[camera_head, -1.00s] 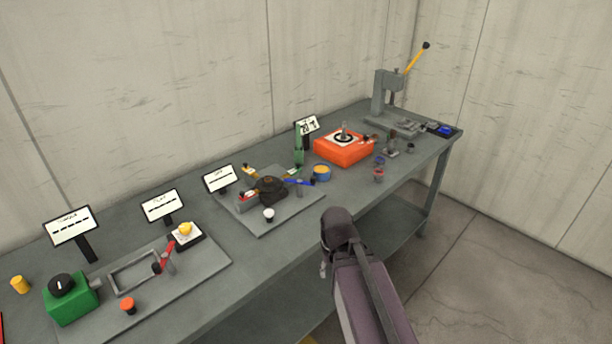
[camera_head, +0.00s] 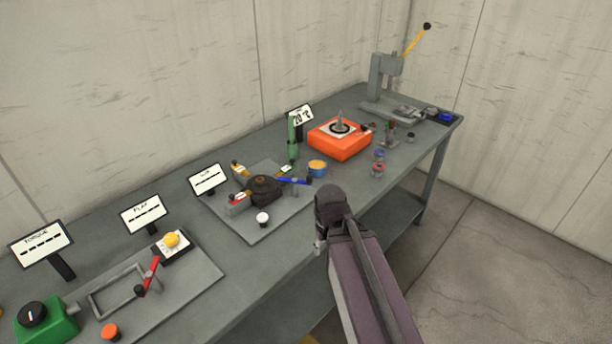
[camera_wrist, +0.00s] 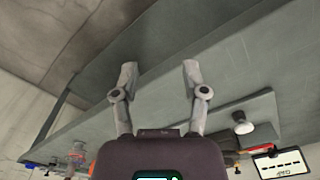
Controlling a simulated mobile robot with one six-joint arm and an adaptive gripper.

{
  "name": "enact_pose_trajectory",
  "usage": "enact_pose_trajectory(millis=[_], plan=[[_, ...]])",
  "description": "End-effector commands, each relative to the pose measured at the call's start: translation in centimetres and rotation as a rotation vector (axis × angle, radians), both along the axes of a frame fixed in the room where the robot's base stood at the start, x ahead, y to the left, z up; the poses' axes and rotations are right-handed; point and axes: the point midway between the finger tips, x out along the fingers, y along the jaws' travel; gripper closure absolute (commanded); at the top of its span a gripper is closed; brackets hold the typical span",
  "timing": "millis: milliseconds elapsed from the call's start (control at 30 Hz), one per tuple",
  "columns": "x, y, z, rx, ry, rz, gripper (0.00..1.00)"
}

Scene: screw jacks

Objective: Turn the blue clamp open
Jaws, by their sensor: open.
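The blue clamp (camera_head: 294,181) is a blue lever on the right side of a grey plate (camera_head: 258,232) in the middle of the bench, beside a dark round part (camera_head: 263,189). In the head view my arm is in front of the bench's edge, to the right of and nearer than the clamp, and my gripper's fingers are mostly hidden behind it. In the wrist view my gripper (camera_wrist: 158,75) is open and empty, with its two fingers apart over the bench edge. I cannot make out the blue clamp in the wrist view.
On the grey plate are a red-handled clamp (camera_head: 238,201), a yellow-handled clamp (camera_head: 239,170) and a white knob (camera_head: 262,218). An orange box (camera_head: 340,145) and a press (camera_head: 386,80) stand to the right. A red lever (camera_head: 152,273) and green box (camera_head: 45,322) are at left.

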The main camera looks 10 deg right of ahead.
Motion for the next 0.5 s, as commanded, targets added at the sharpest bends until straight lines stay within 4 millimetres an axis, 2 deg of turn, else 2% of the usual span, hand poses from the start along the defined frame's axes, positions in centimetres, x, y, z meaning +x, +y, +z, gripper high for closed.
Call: enact_pose_trajectory(millis=[100,133,267,367,500], plan=[[0.0,0.0,0.0,0.000,0.000,0.000,0.43],[0.0,0.0,0.0,0.000,0.000,0.000,0.34],[0.4,0.0,0.2,0.000,0.000,0.008,0.33],[1.3,0.0,0.8,0.000,0.000,0.030,0.33],[3.9,-0.1,2.4,0.000,0.000,0.092,0.33]])
